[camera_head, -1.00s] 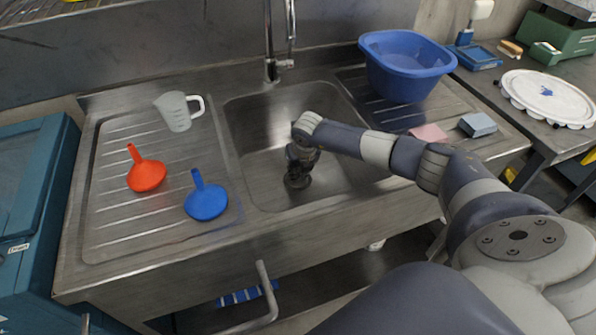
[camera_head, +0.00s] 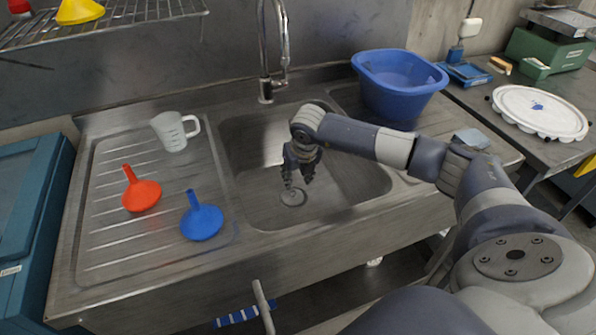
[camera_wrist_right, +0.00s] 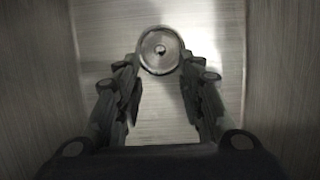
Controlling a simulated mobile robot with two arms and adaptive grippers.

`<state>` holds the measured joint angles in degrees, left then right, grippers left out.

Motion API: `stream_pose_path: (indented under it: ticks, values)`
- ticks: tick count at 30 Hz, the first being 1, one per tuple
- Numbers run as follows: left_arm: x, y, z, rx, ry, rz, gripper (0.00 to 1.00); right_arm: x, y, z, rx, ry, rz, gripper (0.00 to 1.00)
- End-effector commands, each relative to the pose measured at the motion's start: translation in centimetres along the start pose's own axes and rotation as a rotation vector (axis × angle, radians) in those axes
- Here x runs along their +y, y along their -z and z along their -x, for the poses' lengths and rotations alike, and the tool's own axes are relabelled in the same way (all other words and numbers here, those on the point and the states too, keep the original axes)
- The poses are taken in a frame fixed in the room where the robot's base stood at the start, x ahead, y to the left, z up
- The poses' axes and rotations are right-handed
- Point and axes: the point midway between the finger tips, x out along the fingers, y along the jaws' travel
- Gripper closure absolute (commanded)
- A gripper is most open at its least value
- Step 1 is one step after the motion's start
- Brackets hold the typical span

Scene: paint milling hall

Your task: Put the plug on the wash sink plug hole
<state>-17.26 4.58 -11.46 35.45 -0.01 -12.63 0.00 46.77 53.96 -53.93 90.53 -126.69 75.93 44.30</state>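The wash sink basin (camera_head: 345,195) is a steel bowl in the middle of the head view. A round, pale metal disc (camera_head: 293,197) with a raised rim and a small dark centre lies on its floor. It also shows in the right wrist view (camera_wrist_right: 160,50); it looks like the plug sitting flat over the plug hole, and no open hole shows. My right gripper (camera_head: 298,182) hangs in the basin just above the disc, open and empty. In the right wrist view its fingers (camera_wrist_right: 160,78) stand apart, with the disc beyond their tips. My left gripper is not in view.
A clear jug (camera_head: 173,132), a red funnel (camera_head: 141,194) and a blue funnel (camera_head: 202,222) stand on the left drainboard. A blue tub (camera_head: 398,88) and a grey-blue block (camera_head: 472,138) are at the right. The tap (camera_head: 268,75) rises behind the basin.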

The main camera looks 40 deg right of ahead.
Motion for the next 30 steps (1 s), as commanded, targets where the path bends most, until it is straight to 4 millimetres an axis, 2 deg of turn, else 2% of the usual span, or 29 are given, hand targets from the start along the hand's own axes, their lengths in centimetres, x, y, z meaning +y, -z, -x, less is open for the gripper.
stream_pose_path:
  ticks: [3,7,24,27,30]
  values:
    - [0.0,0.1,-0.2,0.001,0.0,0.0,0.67,0.0,0.0,1.8,-0.001,0.001,0.0,0.64]
    - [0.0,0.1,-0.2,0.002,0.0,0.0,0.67,0.0,0.0,2.8,0.0,0.001,-0.001,0.64]
    - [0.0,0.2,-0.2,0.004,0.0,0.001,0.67,0.0,0.0,3.1,0.001,0.001,0.0,0.64]
    - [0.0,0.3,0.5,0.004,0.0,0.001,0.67,0.0,-0.2,3.7,0.0,0.001,0.0,0.64]
    - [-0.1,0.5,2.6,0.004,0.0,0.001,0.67,0.0,-0.9,5.7,0.0,0.001,-0.001,0.64]
